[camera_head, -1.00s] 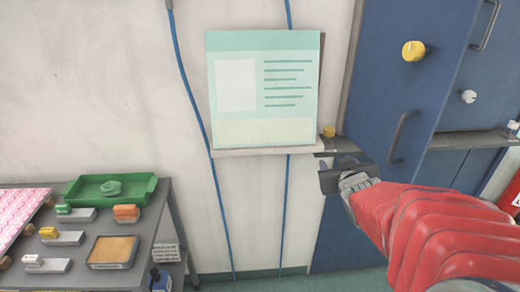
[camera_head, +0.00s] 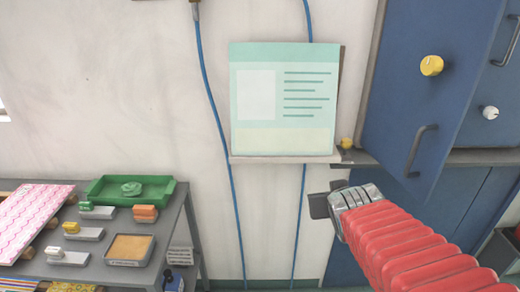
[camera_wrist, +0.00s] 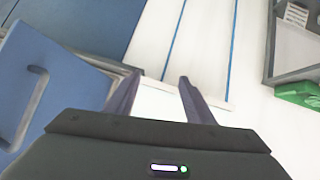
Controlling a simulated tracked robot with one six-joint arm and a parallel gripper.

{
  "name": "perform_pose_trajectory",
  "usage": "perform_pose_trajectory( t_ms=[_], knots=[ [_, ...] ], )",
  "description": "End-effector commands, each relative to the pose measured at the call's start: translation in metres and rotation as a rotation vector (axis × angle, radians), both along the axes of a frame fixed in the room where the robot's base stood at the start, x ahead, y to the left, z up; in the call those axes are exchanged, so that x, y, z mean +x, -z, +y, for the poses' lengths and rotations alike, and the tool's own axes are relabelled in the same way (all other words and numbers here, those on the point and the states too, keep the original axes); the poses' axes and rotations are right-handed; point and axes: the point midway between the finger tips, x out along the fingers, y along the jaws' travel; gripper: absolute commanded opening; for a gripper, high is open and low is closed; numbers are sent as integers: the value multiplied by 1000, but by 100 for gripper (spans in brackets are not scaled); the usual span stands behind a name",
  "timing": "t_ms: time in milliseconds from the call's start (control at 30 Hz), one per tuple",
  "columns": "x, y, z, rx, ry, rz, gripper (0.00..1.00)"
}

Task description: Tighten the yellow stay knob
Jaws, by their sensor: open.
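A large yellow knob (camera_head: 432,65) sits on the blue cabinet door (camera_head: 408,95) at the upper right of the head view. A smaller yellow knob (camera_head: 346,143) sits by the lower right corner of the pale green board (camera_head: 284,100). I cannot tell which one is the stay knob. My gripper (camera_head: 318,205) is below the board's right corner, apart from both knobs. In the wrist view my gripper (camera_wrist: 156,82) has two dark fingers spread with nothing between them. Neither yellow knob shows in the wrist view.
A grey door handle (camera_head: 418,150) and a ledge (camera_head: 480,157) are near my arm. Blue cables (camera_head: 215,110) run down the wall. A grey table at lower left holds a green tray (camera_head: 130,190) and several small blocks.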

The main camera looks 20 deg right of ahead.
Motion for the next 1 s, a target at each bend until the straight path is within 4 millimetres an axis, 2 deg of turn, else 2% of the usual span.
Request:
perform_pose_trajectory(
  t_ms=[367,533,667,767,1000],
  knots=[
    [-1,0,2,3,-3,5,49],
    [-6,1,14,17,-13,27,49],
    [-19,2,40,52,-38,78,49],
    [-37,5,70,91,-74,140,49],
    [-94,13,144,196,-201,313,49]
  ],
)
